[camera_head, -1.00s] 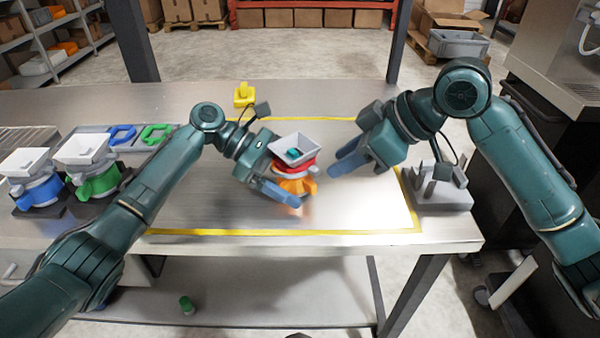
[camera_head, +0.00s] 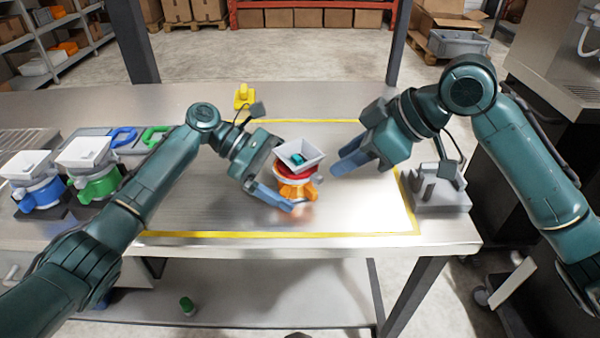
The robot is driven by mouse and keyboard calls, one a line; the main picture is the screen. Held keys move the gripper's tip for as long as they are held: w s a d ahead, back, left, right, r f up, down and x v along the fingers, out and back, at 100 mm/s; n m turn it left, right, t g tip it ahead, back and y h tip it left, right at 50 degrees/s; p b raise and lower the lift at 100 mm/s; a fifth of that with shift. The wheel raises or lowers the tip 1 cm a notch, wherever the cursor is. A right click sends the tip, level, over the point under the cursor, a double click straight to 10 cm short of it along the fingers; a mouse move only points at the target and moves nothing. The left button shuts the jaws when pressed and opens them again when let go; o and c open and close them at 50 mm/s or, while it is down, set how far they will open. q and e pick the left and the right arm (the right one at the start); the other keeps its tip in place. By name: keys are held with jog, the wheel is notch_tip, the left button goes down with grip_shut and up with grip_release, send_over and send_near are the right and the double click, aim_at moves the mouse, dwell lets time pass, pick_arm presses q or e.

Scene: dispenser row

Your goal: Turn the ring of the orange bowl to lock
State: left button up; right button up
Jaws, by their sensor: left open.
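The orange bowl (camera_head: 297,191) stands on the metal table inside the yellow outline, with a red ring (camera_head: 285,171) above it and a grey square hopper (camera_head: 301,153) on top. A teal piece (camera_head: 297,159) lies in the hopper. My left gripper (camera_head: 283,192) is open at the left and front of the bowl, its blue fingers close to the orange part; whether they touch it I cannot tell. My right gripper (camera_head: 345,163) is to the right of the hopper, apart from it, with blue fingers pointing left; their gap is not clear.
Blue (camera_head: 42,192) and green (camera_head: 98,186) dispensers stand at the left, with blue and green handles (camera_head: 123,137) behind them. A yellow piece (camera_head: 243,95) is at the back. A grey fixture (camera_head: 440,192) stands at the right. The outlined area's right part is clear.

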pick_arm(q)
jog(key=p+v, duration=0.5)
jog(key=v, duration=0.5)
jog(key=shift+w+a+r, duration=0.1)
jog(key=shift+a+r, duration=0.1)
jog(key=shift+a, duration=0.05)
jog(key=shift+p+v, duration=0.4)
jog(key=shift+v, duration=0.35)
jog(key=shift+f, duration=0.1)
